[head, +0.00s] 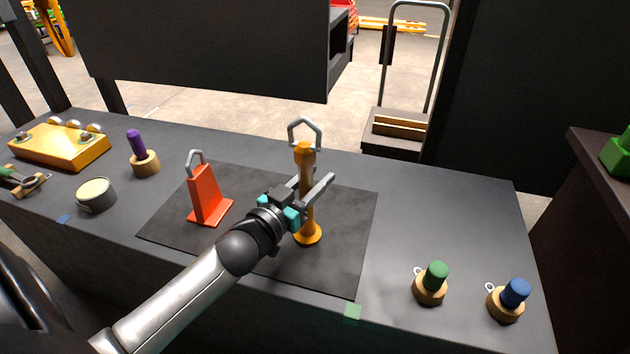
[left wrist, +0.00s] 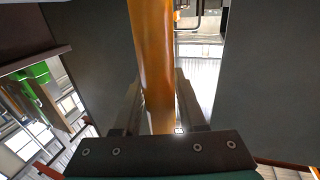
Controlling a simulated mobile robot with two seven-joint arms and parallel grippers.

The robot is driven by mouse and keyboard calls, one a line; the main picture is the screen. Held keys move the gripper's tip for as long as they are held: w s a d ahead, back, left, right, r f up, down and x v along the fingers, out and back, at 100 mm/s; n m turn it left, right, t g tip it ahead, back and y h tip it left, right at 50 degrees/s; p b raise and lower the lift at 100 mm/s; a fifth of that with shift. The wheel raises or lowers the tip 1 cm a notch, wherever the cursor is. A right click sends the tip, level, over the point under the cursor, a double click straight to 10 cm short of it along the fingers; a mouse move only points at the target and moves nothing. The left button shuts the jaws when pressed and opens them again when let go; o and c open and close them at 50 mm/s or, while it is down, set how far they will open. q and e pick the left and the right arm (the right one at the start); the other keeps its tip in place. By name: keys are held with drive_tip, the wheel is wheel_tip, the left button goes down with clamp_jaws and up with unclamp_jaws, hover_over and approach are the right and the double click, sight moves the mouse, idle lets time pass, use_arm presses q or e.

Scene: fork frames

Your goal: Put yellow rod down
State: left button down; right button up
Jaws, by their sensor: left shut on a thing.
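The yellow rod (head: 305,162) is upright, with a round foot at its lower end and a grey metal loop at its top. Its foot appears over the dark mat (head: 345,262) on the table; I cannot tell for sure whether it touches. My left gripper (head: 316,187) comes in from the left and is shut on the rod's middle. In the left wrist view the rod (left wrist: 153,60) runs upright between the two fingers (left wrist: 158,105). My right gripper is not in view.
A red wedge-shaped piece (head: 205,196) with a grey handle stands on the mat, left of the rod. A green-topped peg (head: 436,276) and a blue-topped peg (head: 514,293) stand at right. A purple peg (head: 137,143), a round tin (head: 96,196) and a yellow box (head: 60,148) are at left.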

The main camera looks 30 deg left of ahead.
use_arm(q)
drive_tip(key=shift+r, duration=0.1)
drive_tip(key=c, duration=0.9)
unclamp_jaws()
drive_tip(key=shift+f, duration=0.2)
drive_tip(key=o, duration=0.4)
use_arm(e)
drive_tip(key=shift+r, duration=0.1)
use_arm(q)
drive_tip(key=shift+r, duration=0.15)
drive_tip(key=s+p, duration=0.1)
drive_tip(key=s, duration=0.3)
drive_tip(key=s+p, duration=0.1)
drive_tip(key=s, duration=0.3)
drive_tip(key=s+a, duration=0.1)
drive_tip(key=s, duration=0.3)
drive_tip(key=shift+p, duration=0.4)
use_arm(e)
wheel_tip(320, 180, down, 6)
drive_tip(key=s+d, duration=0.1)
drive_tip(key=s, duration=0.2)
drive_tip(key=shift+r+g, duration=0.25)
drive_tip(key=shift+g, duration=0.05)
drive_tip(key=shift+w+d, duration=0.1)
